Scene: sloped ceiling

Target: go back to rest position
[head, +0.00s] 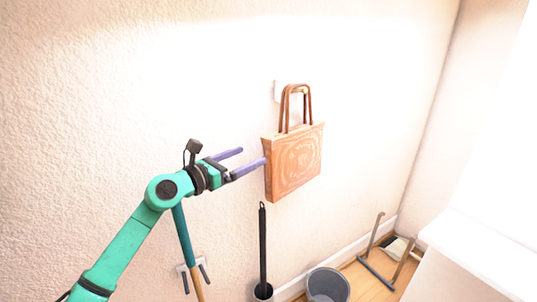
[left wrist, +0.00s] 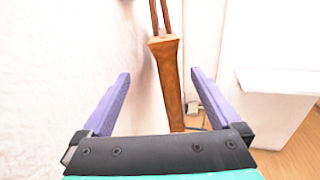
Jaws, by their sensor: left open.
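My left gripper (head: 252,160) is in the middle of the head view, with its two purple fingers spread apart and nothing between them. One finger tip is close to the left edge of an orange-brown patterned bag (head: 295,162); I cannot tell if they touch. The bag hangs by its brown handles from a white wall hook (head: 279,91). In the left wrist view the open gripper (left wrist: 158,90) faces the narrow side of the bag (left wrist: 168,85), which appears beyond the fingertips. My right gripper is not in view.
A black-handled tool (head: 262,245) and a teal-handled tool (head: 184,235) stand by the wall, below my arm. A grey bucket (head: 328,285) and a metal frame (head: 375,268) are on the wooden floor. A white ledge (head: 480,255) is at right.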

